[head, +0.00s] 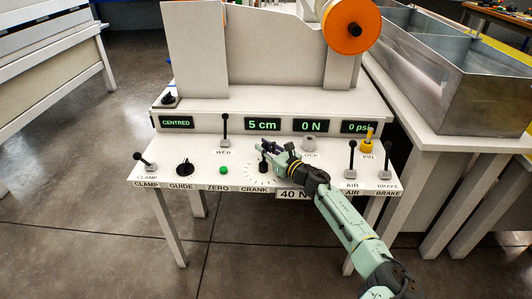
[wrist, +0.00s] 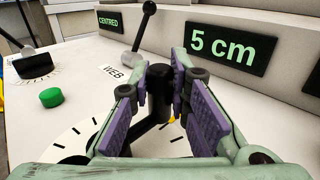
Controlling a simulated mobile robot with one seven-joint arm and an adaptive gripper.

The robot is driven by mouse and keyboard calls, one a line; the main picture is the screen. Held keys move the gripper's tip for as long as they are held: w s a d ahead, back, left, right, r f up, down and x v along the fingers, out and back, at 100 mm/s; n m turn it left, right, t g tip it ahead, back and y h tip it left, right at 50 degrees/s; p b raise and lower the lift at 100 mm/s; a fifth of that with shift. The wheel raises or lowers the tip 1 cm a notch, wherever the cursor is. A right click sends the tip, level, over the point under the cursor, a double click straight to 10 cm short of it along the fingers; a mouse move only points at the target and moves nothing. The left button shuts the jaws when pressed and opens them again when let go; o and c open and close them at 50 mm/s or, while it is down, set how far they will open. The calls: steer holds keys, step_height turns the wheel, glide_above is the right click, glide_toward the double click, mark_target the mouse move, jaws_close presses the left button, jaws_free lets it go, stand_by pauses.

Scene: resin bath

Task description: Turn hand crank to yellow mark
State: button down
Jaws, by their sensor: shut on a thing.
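The hand crank (head: 263,167) is black and stands on a white dial with black tick marks, above the CRANK label on the sloped panel. In the wrist view its upright knob (wrist: 159,78) is between the purple finger pads, and its black arm runs down toward the viewer. My gripper (head: 268,150) is shut on this knob; it also shows in the wrist view (wrist: 160,98). A small yellow mark (wrist: 172,119) shows on the dial just right of the crank arm. My fingers hide part of the dial.
The WEB lever (head: 225,127) stands behind and left of the crank. A green button (head: 223,170) and the black GUIDE knob (head: 185,168) are to the left. AIR (head: 351,157) and BRAKE (head: 389,160) levers stand right of my arm. Displays read CENTRED, 5 cm, 0 N, 0 psi.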

steer(key=shift+r, duration=0.15)
steer(key=c, duration=1.5)
jaws_free()
steer(key=v, duration=1.2)
